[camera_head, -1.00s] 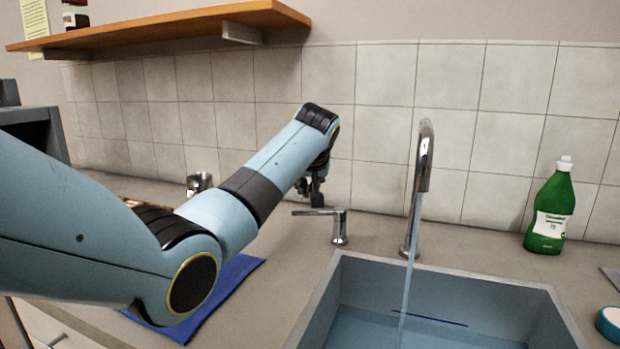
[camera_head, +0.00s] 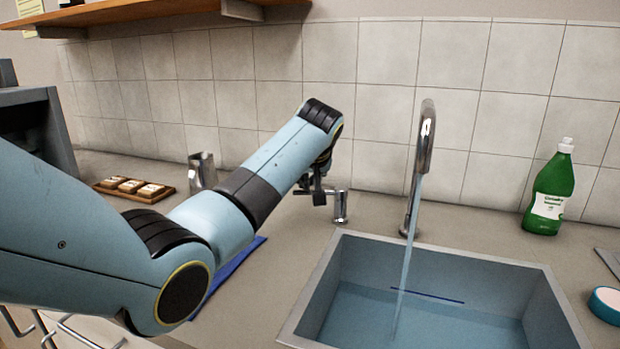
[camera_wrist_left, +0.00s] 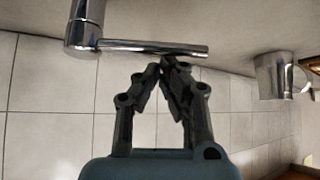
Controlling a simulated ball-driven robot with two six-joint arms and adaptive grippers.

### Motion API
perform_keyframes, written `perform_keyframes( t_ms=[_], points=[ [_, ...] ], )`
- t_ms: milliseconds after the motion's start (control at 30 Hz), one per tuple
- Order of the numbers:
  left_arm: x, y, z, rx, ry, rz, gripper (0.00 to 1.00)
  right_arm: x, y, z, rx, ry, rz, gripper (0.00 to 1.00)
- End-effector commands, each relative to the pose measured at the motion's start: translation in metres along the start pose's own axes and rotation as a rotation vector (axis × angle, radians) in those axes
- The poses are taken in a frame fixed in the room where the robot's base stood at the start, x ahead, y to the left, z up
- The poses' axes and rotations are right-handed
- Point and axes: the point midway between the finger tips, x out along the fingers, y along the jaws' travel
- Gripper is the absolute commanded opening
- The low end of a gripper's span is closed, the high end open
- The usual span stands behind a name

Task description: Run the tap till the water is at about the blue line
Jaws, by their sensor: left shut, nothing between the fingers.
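The chrome tap (camera_head: 426,150) runs, and a stream of water (camera_head: 404,255) falls into the grey sink (camera_head: 530,265). Water (camera_head: 365,310) covers the sink floor. The short blue line (camera_head: 427,295) is on the back wall, and the water's edge looks close to it. The tap lever (camera_head: 340,207) stands left of the spout; its bar also shows in the left wrist view (camera_wrist_left: 150,47). My left gripper (camera_head: 318,198) is shut and empty, its fingertips (camera_wrist_left: 166,64) close against the bar; contact is unclear. My right gripper is out of view.
A green soap bottle (camera_head: 550,190) stands right of the sink. A metal cup (camera_head: 202,170) and a wooden tray (camera_head: 135,190) with small items stand left at the back. A blue cloth (camera_head: 235,268) lies beneath my left arm. A shelf (camera_head: 150,12) hangs above.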

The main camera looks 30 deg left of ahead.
Motion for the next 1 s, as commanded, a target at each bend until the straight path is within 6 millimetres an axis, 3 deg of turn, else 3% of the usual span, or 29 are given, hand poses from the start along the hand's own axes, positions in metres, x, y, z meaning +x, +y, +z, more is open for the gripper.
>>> perform_keyframes(
  t_ms=[667, 1000],
  points=[
    [-0.007, -0.001, 0.007, -0.103, -0.001, -0.096, 0.0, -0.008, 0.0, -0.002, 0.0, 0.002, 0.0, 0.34],
    [-0.02, 0.002, 0.02, -0.29, -0.002, -0.269, 0.0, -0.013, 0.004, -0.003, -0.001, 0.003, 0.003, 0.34]
  ],
)
